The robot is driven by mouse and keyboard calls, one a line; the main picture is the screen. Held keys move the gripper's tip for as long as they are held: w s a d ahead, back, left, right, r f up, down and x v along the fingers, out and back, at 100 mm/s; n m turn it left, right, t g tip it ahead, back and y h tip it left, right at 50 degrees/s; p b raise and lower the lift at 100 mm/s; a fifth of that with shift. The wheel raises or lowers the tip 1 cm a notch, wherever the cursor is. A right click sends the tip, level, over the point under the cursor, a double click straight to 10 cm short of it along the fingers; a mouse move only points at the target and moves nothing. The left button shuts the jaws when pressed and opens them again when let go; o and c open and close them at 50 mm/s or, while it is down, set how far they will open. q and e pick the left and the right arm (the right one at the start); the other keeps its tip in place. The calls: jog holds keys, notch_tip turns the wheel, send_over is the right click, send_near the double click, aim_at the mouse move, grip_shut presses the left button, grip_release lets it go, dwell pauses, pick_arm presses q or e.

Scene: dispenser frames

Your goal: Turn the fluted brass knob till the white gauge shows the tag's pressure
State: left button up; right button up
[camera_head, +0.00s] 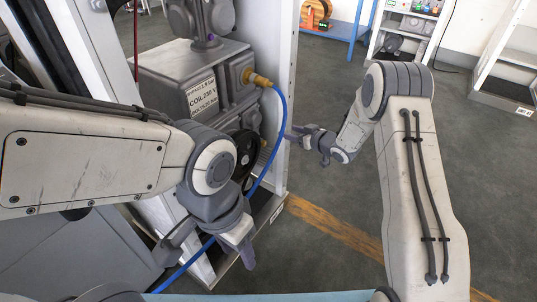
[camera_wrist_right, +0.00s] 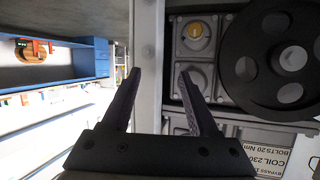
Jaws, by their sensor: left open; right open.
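A brass fitting (camera_head: 258,79) with a blue hose sits on the grey machine's side in the head view; I cannot tell whether it is fluted. In the right wrist view a round brass-yellow part (camera_wrist_right: 195,30) sits in a grey square housing, beyond and above my right fingertips. A pale tag (camera_head: 201,97) reads "COIL 230 V"; its other lines are too small to read surely. It also shows in the right wrist view (camera_wrist_right: 262,160). I see no white gauge. My right gripper (camera_head: 305,146) is open and empty beside the cabinet post. My left gripper (camera_head: 212,243) is open and empty, lower left.
A black handwheel (camera_wrist_right: 275,60) is right of my right fingers; it also shows in the head view (camera_head: 246,155). A white post (camera_head: 283,100) edges the cabinet. The blue hose (camera_head: 277,140) runs down past my left gripper. Open floor (camera_head: 330,195) lies to the right.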

aim_at(265, 144)
jog(key=s+d+f+n+y+b, duration=0.1)
jog(key=s+f+y+b, duration=0.1)
jog(key=s+f+y, duration=0.35)
jog(key=shift+g+y, duration=0.3)
jog(key=shift+y, duration=0.15)
jog(key=w+a+f+b, duration=0.1)
jog(key=w+a, duration=0.1)
jog(key=w+a+f+b, duration=0.1)
jog(key=w+a, duration=0.1)
jog(key=a, duration=0.1)
jog(key=w+a+b, duration=0.1)
jog(key=w+a, duration=0.1)
jog(key=shift+w+a+f, duration=0.4)
jog(key=shift+w+a+r+b, duration=0.1)
jog(key=shift+w+a+b, duration=0.2)
jog(key=shift+a, duration=0.05)
grip_shut()
